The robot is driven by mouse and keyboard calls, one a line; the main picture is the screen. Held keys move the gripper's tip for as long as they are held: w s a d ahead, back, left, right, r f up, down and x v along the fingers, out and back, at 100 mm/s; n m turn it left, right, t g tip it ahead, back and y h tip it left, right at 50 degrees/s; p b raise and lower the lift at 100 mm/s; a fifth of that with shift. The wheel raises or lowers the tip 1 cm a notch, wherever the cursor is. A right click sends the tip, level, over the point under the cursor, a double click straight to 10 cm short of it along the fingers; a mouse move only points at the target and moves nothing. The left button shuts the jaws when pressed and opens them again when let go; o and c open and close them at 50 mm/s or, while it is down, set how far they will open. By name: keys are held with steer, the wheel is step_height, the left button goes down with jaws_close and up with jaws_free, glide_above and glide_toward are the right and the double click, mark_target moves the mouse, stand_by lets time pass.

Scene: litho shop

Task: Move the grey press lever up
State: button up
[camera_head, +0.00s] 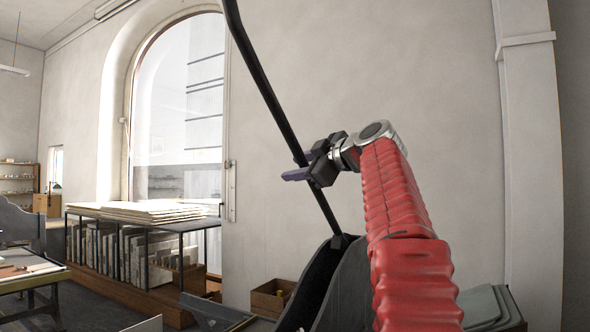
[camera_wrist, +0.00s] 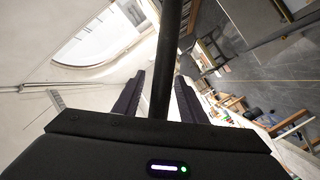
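The press lever is a long dark grey, nearly black bar (camera_head: 268,85). It slants from the top of the head view down to the right, to a pivot on the dark press frame (camera_head: 349,290). My gripper (camera_head: 298,173) is at the lower middle part of the lever, at the end of my red-sleeved arm. In the wrist view the lever (camera_wrist: 168,50) runs between the two dark fingers of my gripper (camera_wrist: 160,76). The fingers stand apart with narrow gaps beside the bar, so they look open around it. The lever's upper end is cut off in the head view.
A rack (camera_head: 150,222) with upright slabs stands at the left below an arched window (camera_head: 178,110). A wooden box (camera_head: 268,298) sits on the floor by the plain wall. A work table (camera_head: 30,275) is at far left. The wall area around the lever is clear.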

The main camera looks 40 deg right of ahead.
steer(key=s+r, duration=0.1)
steer(key=s, duration=1.1)
steer(key=shift+s+r, duration=0.15)
steer(key=shift+s, duration=0.2)
